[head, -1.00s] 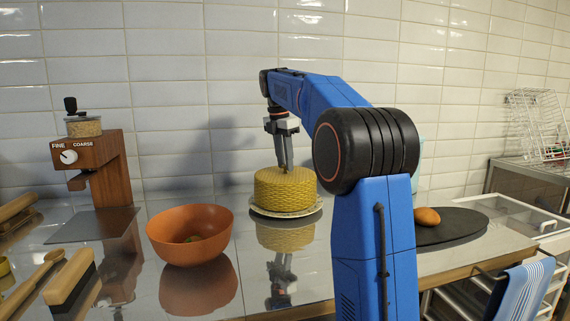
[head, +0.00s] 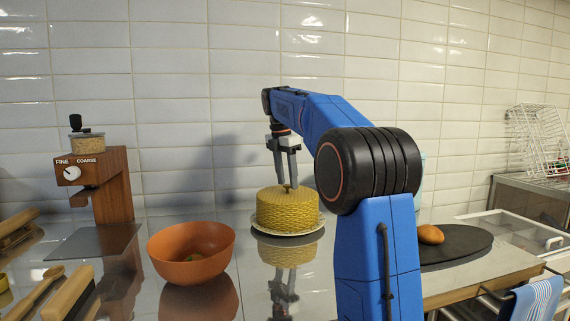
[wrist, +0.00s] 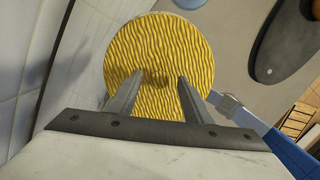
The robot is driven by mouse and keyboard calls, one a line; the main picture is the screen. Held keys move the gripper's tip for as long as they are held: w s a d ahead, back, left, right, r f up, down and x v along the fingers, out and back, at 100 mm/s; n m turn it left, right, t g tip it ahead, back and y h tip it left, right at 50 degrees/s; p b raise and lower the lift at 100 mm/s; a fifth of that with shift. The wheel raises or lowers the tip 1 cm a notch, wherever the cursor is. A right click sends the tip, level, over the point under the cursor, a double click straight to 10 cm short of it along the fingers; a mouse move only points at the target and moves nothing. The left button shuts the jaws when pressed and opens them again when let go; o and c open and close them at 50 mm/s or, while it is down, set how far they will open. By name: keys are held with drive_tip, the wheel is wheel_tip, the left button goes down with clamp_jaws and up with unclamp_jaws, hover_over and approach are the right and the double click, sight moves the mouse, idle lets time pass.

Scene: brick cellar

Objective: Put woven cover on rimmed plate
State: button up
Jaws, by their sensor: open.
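The yellow woven cover (head: 288,213) sits upright on the pale rimmed plate (head: 287,234), which stands on the shiny counter. A small knob shows on top of the cover in the head view. My gripper (head: 287,184) is open just above the cover, its fingers pointing down on either side of the knob. In the wrist view the cover (wrist: 160,50) fills the area beyond my open gripper (wrist: 155,85). The plate is mostly hidden under the cover.
An orange bowl (head: 190,255) stands left of the plate. A wooden grinder (head: 110,190) is further left, with brushes (head: 60,295) in front. A dark board (head: 465,246) holding a bread roll (head: 430,234) lies to the right. The tiled wall is close behind.

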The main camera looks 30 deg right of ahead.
sight(283, 194)
wheel_tip(283, 194, up, 11)
drive_tip(key=a, duration=0.1)
drive_tip(key=shift+a, duration=0.35)
drive_tip(key=shift+s+r, duration=0.1)
idle(0.4)
